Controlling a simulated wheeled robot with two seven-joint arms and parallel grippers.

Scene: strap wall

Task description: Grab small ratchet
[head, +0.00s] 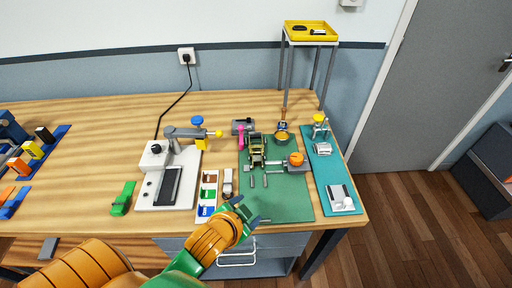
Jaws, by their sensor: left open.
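My left gripper (250,212) is open and empty at the front left edge of the green mat (290,203). Several small metal pieces lie on the mats, and I cannot tell for sure which is the small ratchet. A dark and brass ratchet-like piece (257,150) stands on the green mat, beyond the gripper. A small silver piece (322,149) and a larger silver piece (341,198) lie on the teal mat (327,173) at the right. My right gripper is not in view.
A white machine (166,186), a small bin tray (207,192) and a green tool (122,198) are to the left. A yellow tray (311,31) tops a stand behind.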

